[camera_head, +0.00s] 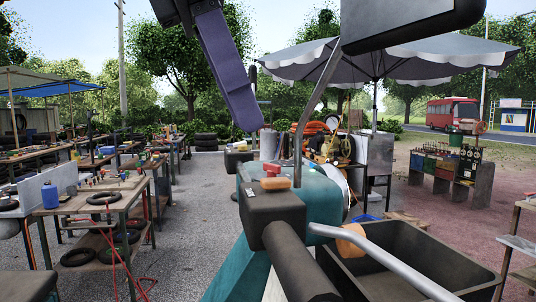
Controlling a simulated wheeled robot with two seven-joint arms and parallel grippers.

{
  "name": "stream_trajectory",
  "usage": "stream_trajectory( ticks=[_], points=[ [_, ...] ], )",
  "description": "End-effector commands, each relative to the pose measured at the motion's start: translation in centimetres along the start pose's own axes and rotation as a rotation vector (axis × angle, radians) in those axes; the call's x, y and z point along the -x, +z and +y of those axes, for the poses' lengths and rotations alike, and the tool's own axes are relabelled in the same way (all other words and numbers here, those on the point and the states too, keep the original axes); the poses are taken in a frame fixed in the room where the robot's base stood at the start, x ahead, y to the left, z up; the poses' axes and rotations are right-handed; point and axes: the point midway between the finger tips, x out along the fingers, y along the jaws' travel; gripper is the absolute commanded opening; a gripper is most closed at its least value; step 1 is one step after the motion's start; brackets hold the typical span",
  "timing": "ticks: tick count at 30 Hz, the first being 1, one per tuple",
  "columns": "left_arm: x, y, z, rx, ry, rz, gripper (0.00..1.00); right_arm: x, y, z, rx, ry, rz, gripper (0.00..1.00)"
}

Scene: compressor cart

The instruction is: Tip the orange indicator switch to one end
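The orange indicator switch (278,183) sits on the dark switch box (275,212) of a handlebar, just below a red button (272,170). It is small, and I cannot tell whether either end is pressed down. My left gripper (245,118) reaches down from the top edge, with a dark body and purple finger. Its tip appears above and left of the switch, apart from it in the picture. Only one finger outline shows, so I cannot see whether the fingers are parted. My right gripper is out of view.
A black grip (300,265) and a grey lever (385,260) extend below the switch box. A mirror stalk (315,105) rises beside the switch to a dark mirror (410,22). A dark open tray (470,283) lies at lower right. Workbenches stand left.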

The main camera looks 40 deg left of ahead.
Motion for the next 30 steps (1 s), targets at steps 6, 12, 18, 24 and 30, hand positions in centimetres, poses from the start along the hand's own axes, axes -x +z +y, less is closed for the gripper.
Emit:
stream_trajectory(
  ticks=[6,12,18,24,30],
  points=[
    [-4.2,-0.1,0.0,0.000,-0.002,0.003,0.36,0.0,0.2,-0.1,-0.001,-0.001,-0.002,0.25],
    [-6.4,-0.1,0.0,0.002,-0.002,0.001,0.36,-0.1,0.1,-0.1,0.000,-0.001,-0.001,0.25],
    [-6.9,0.0,0.1,0.003,-0.001,-0.001,0.36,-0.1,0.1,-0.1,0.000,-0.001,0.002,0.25],
    [-6.8,0.0,0.1,0.003,-0.001,-0.001,0.29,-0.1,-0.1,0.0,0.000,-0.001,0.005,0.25],
    [-6.8,0.0,0.1,0.003,-0.001,-0.002,0.00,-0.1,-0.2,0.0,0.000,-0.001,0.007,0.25]
  ],
)
